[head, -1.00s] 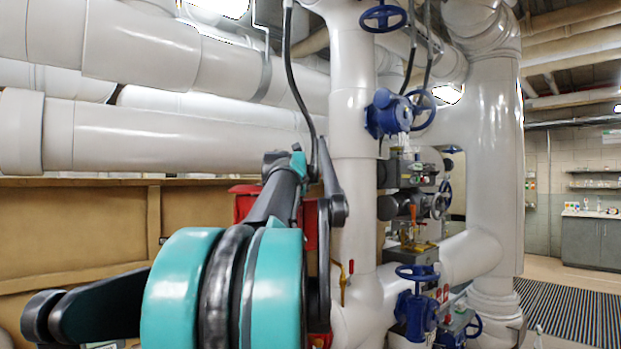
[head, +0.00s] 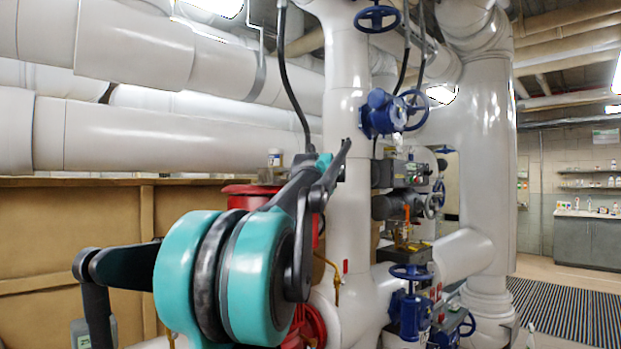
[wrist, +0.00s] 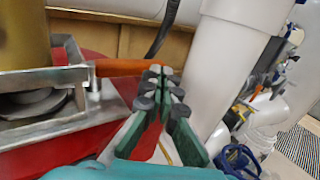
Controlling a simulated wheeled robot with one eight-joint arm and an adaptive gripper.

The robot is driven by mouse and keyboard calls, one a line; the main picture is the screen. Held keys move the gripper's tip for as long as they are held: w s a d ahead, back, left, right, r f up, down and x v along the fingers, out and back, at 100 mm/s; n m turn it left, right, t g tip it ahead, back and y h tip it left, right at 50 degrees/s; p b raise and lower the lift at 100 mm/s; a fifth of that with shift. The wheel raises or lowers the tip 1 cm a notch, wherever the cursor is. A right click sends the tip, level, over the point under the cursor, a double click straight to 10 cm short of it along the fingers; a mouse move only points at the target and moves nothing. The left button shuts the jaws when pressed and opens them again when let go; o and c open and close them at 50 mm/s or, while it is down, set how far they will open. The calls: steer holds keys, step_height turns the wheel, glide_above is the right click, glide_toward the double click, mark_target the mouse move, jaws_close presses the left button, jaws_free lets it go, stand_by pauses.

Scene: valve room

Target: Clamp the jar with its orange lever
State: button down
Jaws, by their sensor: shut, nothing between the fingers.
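The orange lever (wrist: 125,68) shows in the wrist view. It runs sideways from a grey metal clamp frame (wrist: 45,80) on a red surface. A gold-brown cylinder, seemingly the jar (wrist: 22,28), stands in the frame at the upper left, cut off by the picture edge. My gripper (wrist: 162,82) is shut and empty. Its fingertips appear at the lever's right end; I cannot tell whether they touch it.
A thick white vertical pipe (head: 346,100) stands right of the drum, close to my gripper in the wrist view (wrist: 225,60). Blue valve wheels (head: 377,17) and grey fittings lie further right. A tan panelled wall (head: 70,235) is behind. Open floor and a striped mat (head: 565,312) lie far right.

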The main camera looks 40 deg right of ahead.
steer(key=shift+w+d, duration=0.2)
steer(key=shift+w, duration=0.15)
steer(key=shift+s, duration=0.1)
stand_by(0.6)
